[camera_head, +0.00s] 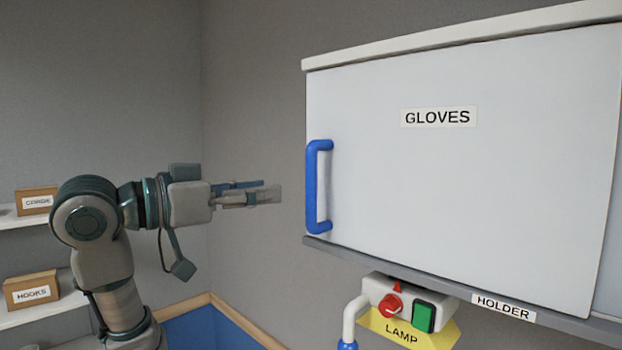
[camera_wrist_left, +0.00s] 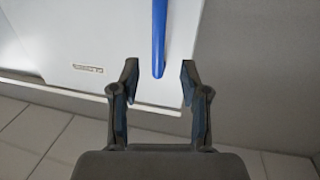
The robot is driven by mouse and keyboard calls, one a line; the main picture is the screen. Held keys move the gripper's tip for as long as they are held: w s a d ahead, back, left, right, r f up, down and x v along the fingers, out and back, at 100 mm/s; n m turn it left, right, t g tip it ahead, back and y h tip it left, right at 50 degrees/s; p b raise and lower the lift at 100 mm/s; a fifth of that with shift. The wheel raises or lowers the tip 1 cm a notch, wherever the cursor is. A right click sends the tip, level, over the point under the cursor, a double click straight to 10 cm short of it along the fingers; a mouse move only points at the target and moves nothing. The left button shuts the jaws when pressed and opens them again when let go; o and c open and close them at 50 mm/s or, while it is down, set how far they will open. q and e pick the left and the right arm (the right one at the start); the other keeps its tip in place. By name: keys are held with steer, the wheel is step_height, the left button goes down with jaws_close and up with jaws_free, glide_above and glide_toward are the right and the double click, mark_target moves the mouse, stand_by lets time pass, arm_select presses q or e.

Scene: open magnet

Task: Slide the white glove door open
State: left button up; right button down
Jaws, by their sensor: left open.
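The white glove door (camera_head: 450,175) carries a GLOVES label and fills the right of the head view. A blue upright bar handle (camera_head: 314,187) is fixed at its left edge. My left gripper (camera_head: 279,194) is open and empty, a short way left of the handle, pointing at it. In the left wrist view the blue handle (camera_wrist_left: 159,40) runs down from the top, and its end lies between the open fingertips (camera_wrist_left: 158,76) as seen there. I see no contact. The door (camera_wrist_left: 90,45) also shows there. My right gripper is not in view.
Below the door is a grey rail (camera_head: 400,270) with a HOLDER label. Under it hangs a control box with a red knob (camera_head: 390,304), a green switch (camera_head: 423,317) and a yellow LAMP plate. Shelves with small boxes (camera_head: 32,289) stand at the left.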

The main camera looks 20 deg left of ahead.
arm_select(q)
steer(key=p, duration=0.3)
glide_above(312, 218)
steer(key=w, duration=0.1)
steer(key=shift+w+a, duration=0.1)
steer(key=shift+a, duration=0.2)
jaws_close()
